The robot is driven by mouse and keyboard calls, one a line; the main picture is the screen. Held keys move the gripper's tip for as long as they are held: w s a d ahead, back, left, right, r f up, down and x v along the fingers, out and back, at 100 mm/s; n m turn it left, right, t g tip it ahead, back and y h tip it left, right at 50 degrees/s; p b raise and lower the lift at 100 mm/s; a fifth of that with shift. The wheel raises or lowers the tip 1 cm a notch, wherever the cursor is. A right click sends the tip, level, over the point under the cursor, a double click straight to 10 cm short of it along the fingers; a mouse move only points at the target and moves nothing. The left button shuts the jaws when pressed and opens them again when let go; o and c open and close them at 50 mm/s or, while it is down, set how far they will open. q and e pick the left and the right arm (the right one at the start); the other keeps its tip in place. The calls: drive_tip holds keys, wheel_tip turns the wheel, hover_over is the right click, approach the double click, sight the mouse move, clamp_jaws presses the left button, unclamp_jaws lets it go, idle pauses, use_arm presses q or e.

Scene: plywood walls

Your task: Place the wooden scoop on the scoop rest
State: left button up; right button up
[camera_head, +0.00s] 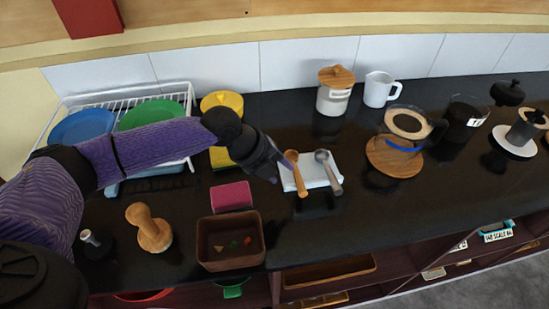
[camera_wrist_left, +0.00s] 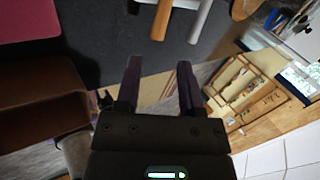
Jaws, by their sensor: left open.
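The wooden scoop (camera_head: 300,182) appears to lie on the white scoop rest (camera_head: 317,172), with its handle end past the front edge. A grey metal scoop (camera_head: 328,170) lies beside it on the right, apart from it. My left gripper (camera_head: 273,171) is open and empty, just left of the wooden scoop and the rest. In the left wrist view the wooden handle (camera_wrist_left: 162,18) and the pale handle (camera_wrist_left: 200,20) are ahead of the open fingers, not between them. The rest is not clearly seen there. My right gripper is not in view.
A brown box (camera_head: 230,257) with small bits inside and a pink block (camera_head: 231,196) stand left of the gripper. A lidded canister (camera_head: 333,97) and a white mug (camera_head: 380,90) stand behind the rest. Dark counter lies in front.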

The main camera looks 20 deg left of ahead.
sight(299, 188)
use_arm(q)
drive_tip(key=shift+m, duration=0.8)
drive_tip(key=b+x, duration=0.2)
drive_tip(key=x, duration=0.8)
drive_tip(key=shift+s+d+f, duration=0.1)
drive_tip(key=shift+s+d, duration=0.1)
clamp_jaws()
